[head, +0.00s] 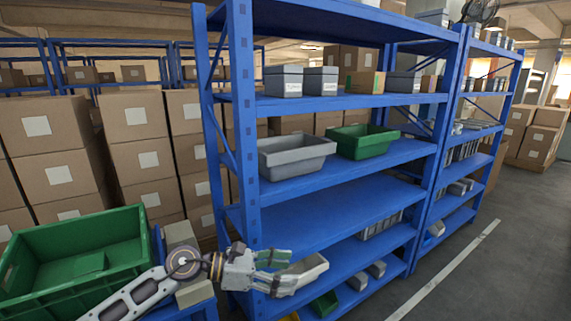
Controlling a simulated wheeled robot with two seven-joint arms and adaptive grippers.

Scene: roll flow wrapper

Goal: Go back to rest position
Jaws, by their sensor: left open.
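My left arm comes in from the lower left. Its gripper (284,268) is in front of the near lower end of the blue shelf rack (243,130). The fingers are apart, and I see nothing clearly held between them. A pale grey bin (312,272) shows just behind and beside the fingertips, and I cannot tell whether they touch it. My right gripper is not in view.
A large green crate (130,232) stands at the lower left beside my arm. A grey bin (297,160) and a green bin (362,146) sit on the middle shelf. Stacked cartons (135,115) fill the left background. The grey floor (480,265) at right is clear.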

